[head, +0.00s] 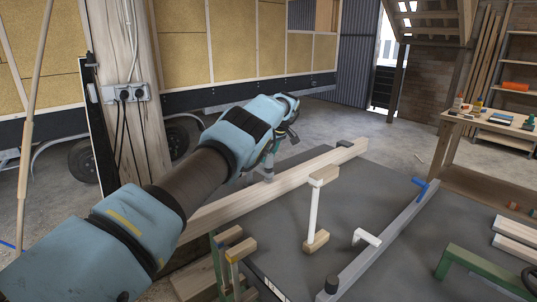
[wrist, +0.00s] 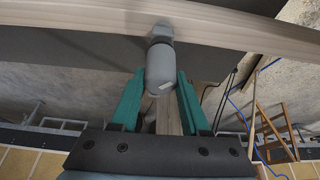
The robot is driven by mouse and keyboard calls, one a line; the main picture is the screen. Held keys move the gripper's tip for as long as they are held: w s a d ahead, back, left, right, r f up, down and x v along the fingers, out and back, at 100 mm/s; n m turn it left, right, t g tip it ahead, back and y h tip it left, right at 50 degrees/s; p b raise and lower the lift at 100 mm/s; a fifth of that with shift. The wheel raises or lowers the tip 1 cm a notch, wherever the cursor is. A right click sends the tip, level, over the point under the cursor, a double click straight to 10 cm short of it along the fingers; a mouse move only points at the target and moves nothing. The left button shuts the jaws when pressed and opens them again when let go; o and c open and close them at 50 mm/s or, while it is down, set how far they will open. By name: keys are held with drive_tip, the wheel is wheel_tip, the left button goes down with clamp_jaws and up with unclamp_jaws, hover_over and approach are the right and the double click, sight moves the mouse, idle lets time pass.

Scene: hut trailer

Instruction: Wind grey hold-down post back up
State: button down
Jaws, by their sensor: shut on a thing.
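The beam lies across a dark-topped table (head: 290,215). A white upright (head: 314,210) with wooden blocks, a grey rail (head: 385,240) with a blue handle (head: 420,186), and a green bar (head: 480,270) stand on the right. A timber column (head: 135,60) rises at left.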

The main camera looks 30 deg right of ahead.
idle(0.4)
drive_tip(key=shift+c, duration=1.9)
unclamp_jaws()
drive_tip(key=b+v, duration=0.3)
drive_tip(key=v, duration=0.8)
drive_tip(key=shift+f, duration=0.1)
